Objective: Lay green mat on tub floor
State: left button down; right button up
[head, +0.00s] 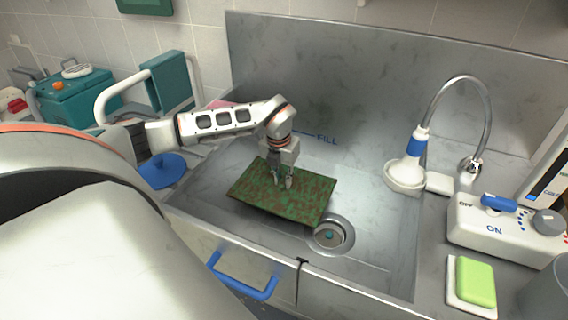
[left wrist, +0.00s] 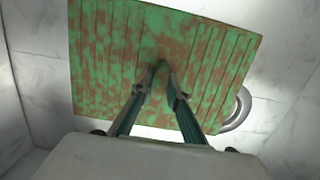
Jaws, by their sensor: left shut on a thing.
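The green mat (head: 295,197), mottled with brown and ribbed, is inside the steel tub (head: 360,235), left of the drain (head: 330,235). My left gripper (head: 284,184) points down over the mat's middle and is shut on it. In the left wrist view the fingertips (left wrist: 163,80) meet at the mat (left wrist: 205,50), and part of the drain ring (left wrist: 238,110) shows past its edge. I cannot tell whether the mat lies flat on the floor or hangs a little above it. My right gripper is not in view.
A shower head (head: 403,172) on a curved hose stands at the tub's right. A control box (head: 510,225) and a green sponge (head: 475,281) are on the right ledge. A blue handle (head: 243,277) is on the tub's front. A blue lid (head: 162,171) lies at the left.

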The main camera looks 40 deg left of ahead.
aim_at(283, 189)
pick_arm(q)
jog(key=shift+f+b, duration=0.3)
jog(key=shift+f, duration=2)
jog(key=shift+r, duration=0.1)
jog(key=c, duration=2.4)
grip_release()
jog(key=shift+f, duration=0.2)
jog(key=o, duration=0.4)
jog(key=shift+o, duration=0.2)
jog(key=shift+r, duration=0.1)
